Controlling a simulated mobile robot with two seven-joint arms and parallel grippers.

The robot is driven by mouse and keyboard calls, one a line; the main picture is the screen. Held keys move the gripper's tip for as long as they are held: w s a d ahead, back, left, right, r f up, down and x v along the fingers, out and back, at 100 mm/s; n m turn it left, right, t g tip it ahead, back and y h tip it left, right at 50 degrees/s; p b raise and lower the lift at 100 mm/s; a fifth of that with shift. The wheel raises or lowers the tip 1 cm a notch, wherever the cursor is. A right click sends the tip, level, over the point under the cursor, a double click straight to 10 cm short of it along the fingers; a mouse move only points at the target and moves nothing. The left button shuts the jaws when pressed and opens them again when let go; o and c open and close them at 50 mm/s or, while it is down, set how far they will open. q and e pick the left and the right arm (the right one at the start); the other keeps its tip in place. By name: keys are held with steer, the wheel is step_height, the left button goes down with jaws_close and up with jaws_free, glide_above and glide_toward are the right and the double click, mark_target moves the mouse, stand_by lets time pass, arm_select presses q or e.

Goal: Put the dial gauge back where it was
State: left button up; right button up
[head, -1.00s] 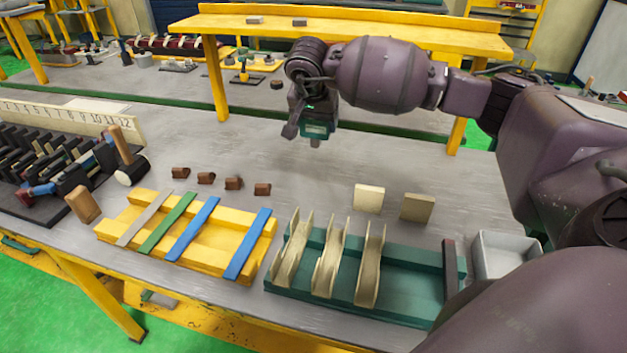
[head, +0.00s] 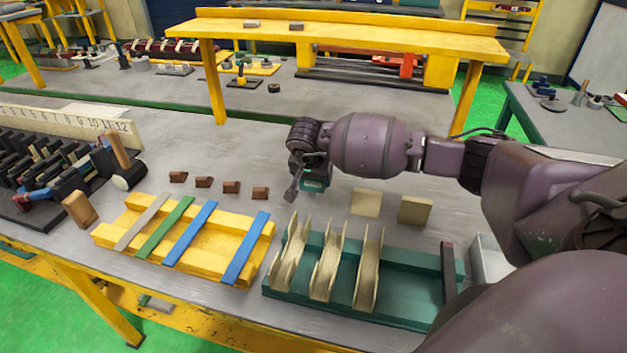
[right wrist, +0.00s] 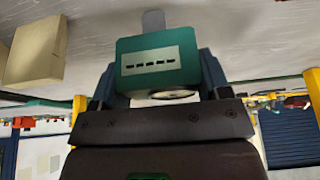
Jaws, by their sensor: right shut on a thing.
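My right gripper (head: 311,178) is over the grey bench, behind the green fixture with the cream curved pieces. It is shut on a small teal box, which I take for the dial gauge (right wrist: 155,62). In the right wrist view the box sits between the two fingers. It has a pale label with a row of dark marks, a grey tab at the top and a rounded edge below. In the head view only a bit of its teal side shows under the gripper. I cannot tell whether it touches the bench. My left gripper is not in view.
The green fixture (head: 395,313) and a yellow fixture (head: 200,262) stand at the front. Two cream blocks (head: 416,210) lie right of the gripper, and several brown blocks (head: 231,187) to its left. A yellow shelf (head: 345,42) stands behind.

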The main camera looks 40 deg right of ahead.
steer(key=shift+f, duration=0.7)
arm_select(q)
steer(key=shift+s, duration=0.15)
arm_select(e)
steer(key=shift+f, duration=0.15)
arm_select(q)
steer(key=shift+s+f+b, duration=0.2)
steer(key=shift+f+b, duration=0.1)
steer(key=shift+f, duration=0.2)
arm_select(e)
steer(key=shift+f, duration=0.25)
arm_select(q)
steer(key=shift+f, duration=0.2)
arm_select(e)
steer(key=shift+f, duration=0.2)
steer(key=o, duration=0.9)
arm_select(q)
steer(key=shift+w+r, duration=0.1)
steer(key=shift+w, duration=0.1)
arm_select(e)
steer(key=shift+o, duration=0.2)
